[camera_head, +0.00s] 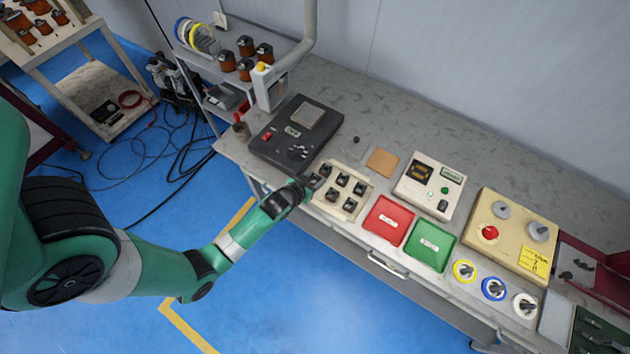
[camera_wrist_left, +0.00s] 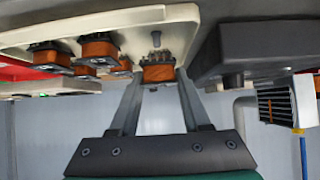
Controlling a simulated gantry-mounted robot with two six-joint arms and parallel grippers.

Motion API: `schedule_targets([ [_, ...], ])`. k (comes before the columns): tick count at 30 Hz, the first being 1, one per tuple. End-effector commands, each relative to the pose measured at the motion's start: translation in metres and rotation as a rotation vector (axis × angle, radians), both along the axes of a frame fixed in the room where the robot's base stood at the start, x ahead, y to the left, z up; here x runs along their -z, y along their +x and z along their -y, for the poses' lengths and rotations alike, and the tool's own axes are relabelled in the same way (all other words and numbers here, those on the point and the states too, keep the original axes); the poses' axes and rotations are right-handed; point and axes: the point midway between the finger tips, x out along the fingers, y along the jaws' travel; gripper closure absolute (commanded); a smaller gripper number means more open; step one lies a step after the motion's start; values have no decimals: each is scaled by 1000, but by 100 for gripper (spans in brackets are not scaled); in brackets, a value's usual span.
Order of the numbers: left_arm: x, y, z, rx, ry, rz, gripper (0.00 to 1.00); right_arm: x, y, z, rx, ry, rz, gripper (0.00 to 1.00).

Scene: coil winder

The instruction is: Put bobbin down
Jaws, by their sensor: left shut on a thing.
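The cream bobbin tray (camera_head: 320,204) lies on the bench with several dark-topped bobbins (camera_head: 343,181) in it. My left gripper (camera_head: 311,182) is at the tray's left corner, beside the black machine. In the left wrist view the gripper (camera_wrist_left: 158,76) is shut on a copper-wound bobbin (camera_wrist_left: 158,72). The held bobbin is right at the tray (camera_wrist_left: 190,14), near a bare grey peg (camera_wrist_left: 156,39). I cannot tell whether it touches the tray. Other copper bobbins (camera_wrist_left: 99,48) stand beside it. My right gripper is not in view.
The black machine (camera_head: 275,153) is left of the tray. A red tray (camera_head: 388,220) and a green tray (camera_head: 430,243) lie to its right. A meter box (camera_head: 428,185) and a yellow control box (camera_head: 515,228) stand farther right. The back of the bench is mostly clear.

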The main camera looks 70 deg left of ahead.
Motion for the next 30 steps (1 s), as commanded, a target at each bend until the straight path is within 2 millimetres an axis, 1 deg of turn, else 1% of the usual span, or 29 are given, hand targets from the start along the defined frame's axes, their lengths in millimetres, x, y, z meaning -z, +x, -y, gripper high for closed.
schedule_targets([
  [1,-23,1,0,0,2,6,100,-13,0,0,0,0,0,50],
  [5,-75,1,0,0,3,7,100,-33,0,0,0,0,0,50],
  [6,-92,1,0,0,3,9,100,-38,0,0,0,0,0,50],
  [8,-117,1,0,0,4,8,100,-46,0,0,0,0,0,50],
  [9,-134,1,0,1,4,9,100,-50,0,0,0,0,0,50],
  [10,-146,1,0,0,3,10,100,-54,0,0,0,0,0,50],
  [11,-162,1,0,1,2,7,100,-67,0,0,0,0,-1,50],
  [12,-179,1,0,0,1,3,100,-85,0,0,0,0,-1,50],
  [15,-204,0,0,1,0,1,100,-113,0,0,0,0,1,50],
  [18,-224,0,0,1,0,1,100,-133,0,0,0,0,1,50],
  [21,-238,0,0,1,0,1,100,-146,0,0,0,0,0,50],
  [25,-247,0,0,1,0,1,100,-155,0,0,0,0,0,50],
  [30,-248,0,0,1,0,1,100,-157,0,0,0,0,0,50],
])
